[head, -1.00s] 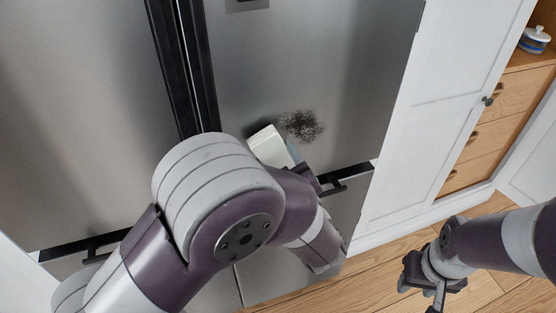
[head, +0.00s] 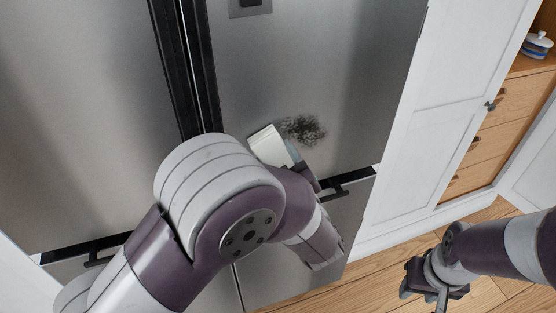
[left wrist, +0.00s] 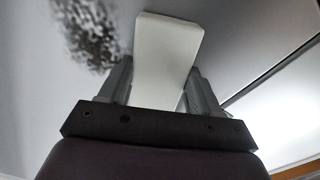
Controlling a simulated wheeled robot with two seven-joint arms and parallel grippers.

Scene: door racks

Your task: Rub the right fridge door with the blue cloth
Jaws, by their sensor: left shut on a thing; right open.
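The right fridge door (head: 310,60) is a grey metal panel with a dark speckled smudge (head: 303,129) low on it. The smudge also shows at the upper left of the left wrist view (left wrist: 88,32). My left gripper (head: 297,163) is shut on a pale, nearly white slab-like cloth (head: 268,146), with a bluish edge in the head view. The cloth (left wrist: 166,50) stands out between both fingers in the left wrist view. It is at the door, just left of the smudge; contact is unclear. My right gripper (head: 434,283) is open and empty above the floor at lower right.
The left fridge door (head: 75,110) is beyond a dark vertical seam (head: 187,70). A black handle (head: 345,183) lies below the smudge. A white cabinet (head: 440,110) and wooden drawers (head: 485,145) stand to the right. The wooden floor (head: 390,270) looks clear.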

